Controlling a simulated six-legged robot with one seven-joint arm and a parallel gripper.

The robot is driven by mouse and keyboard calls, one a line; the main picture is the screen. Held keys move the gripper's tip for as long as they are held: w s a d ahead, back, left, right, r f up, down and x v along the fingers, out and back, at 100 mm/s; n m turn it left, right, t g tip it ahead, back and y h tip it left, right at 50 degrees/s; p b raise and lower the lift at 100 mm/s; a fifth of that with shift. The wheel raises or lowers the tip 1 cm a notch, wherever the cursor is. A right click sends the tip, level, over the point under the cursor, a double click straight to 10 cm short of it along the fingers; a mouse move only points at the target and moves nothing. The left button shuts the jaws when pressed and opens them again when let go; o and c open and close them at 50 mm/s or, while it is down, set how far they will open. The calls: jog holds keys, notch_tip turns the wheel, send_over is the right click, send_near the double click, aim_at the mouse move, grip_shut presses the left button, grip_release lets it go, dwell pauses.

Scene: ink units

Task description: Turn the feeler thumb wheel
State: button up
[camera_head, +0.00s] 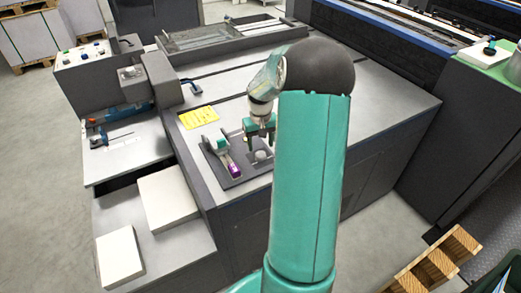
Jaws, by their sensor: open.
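My gripper (259,132) hangs with its two teal fingers spread and pointing down, above a dark tray (236,182) on the grey machine top. A small pale round piece (261,156) sits in the tray just below the fingers. I cannot tell whether they touch it. I cannot make out for certain which part is the feeler thumb wheel. A small blue and black device (97,138) stands on the lower left shelf, and another dark blue one (191,88) is on the machine top. My teal arm hides part of the machine's right side.
A tool with a purple end (233,169) lies in the tray's left part. A yellow sheet (199,117) lies behind the tray. White paper stacks (168,202) are at lower left. A wooden pallet (436,265) is at lower right. The machine top right of my arm is clear.

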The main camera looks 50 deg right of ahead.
aim_at(259, 154)
notch_tip(259, 154, up, 9)
jog(key=shift+r, duration=0.15)
jog(key=shift+w+a, duration=0.15)
jog(key=shift+a, duration=0.05)
dwell(1.2)
